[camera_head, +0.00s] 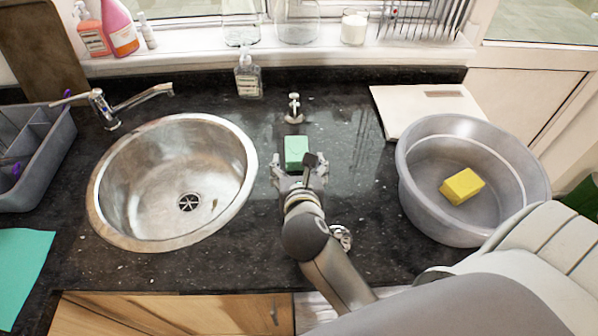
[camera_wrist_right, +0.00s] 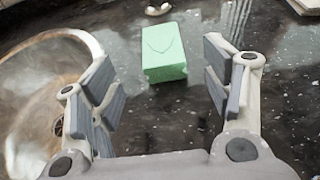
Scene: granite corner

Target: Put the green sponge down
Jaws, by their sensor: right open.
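The green sponge (camera_head: 297,151) rests on the dark granite counter, to the right of the round sink. In the right wrist view the sponge (camera_wrist_right: 163,52) lies beyond the fingertips, roughly between the lines of the two fingers. My right gripper (camera_head: 301,167) is open, with its fingers spread and pointing toward the sponge. In the wrist view the right gripper (camera_wrist_right: 160,90) has nothing between its fingers, and bare counter shows there. My left gripper is not in view.
A steel sink (camera_head: 226,205) with a tap (camera_head: 107,108) lies to the left. A grey basin (camera_head: 416,205) holding a yellow sponge (camera_head: 462,186) stands to the right. A soap bottle (camera_head: 248,76) and a small metal fitting (camera_head: 294,108) stand behind the green sponge.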

